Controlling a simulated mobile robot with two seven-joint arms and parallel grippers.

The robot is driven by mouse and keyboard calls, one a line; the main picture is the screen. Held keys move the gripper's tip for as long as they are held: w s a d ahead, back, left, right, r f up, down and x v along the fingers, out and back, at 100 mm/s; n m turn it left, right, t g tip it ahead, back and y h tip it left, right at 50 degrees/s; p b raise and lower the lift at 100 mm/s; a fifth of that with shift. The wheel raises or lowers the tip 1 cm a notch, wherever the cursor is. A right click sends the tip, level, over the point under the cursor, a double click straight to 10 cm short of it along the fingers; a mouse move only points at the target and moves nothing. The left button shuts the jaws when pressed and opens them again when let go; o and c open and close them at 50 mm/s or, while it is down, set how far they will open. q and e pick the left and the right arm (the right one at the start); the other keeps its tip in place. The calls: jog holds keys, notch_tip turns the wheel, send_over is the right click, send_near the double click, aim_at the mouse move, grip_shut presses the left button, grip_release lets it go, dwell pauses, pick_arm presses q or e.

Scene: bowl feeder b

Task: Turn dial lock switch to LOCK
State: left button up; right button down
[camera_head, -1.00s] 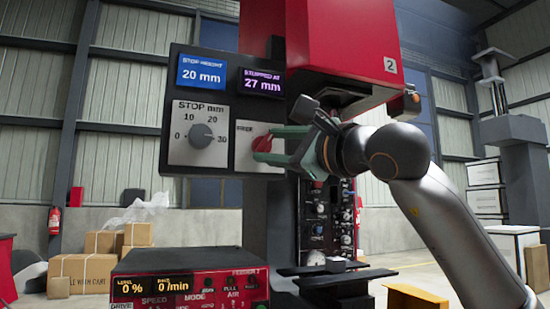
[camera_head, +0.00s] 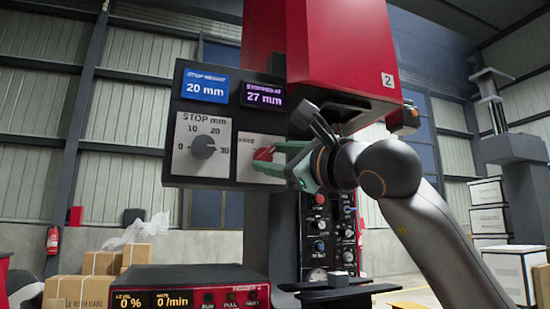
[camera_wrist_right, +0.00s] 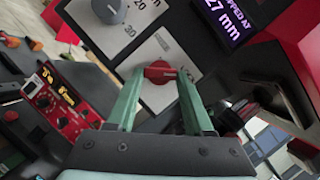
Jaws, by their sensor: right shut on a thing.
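The dial lock switch is a red knob (camera_head: 264,153) on a white plate, on the dark panel (camera_head: 222,75) in the head view. In the right wrist view the red knob (camera_wrist_right: 159,71) sits between the tips of the green fingers. My right gripper (camera_head: 268,158) is shut on the red knob, with its arm coming in from the right. It also shows in the right wrist view (camera_wrist_right: 158,77). My left gripper is not in view.
Left of the knob is a grey stop dial (camera_head: 203,147) on its own plate. Above are a blue display (camera_head: 206,84) reading 20 mm and a purple display (camera_head: 263,94) reading 27 mm. A red machine head (camera_head: 335,45) hangs close above my right wrist. A red feeder box (camera_head: 190,277) stands below.

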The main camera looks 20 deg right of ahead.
jog(key=shift+c, duration=1.4)
grip_release()
jog(key=shift+s, duration=0.1)
jog(key=b+v, duration=0.1)
jog(key=v, duration=1.1)
jog(key=shift+s, duration=0.15)
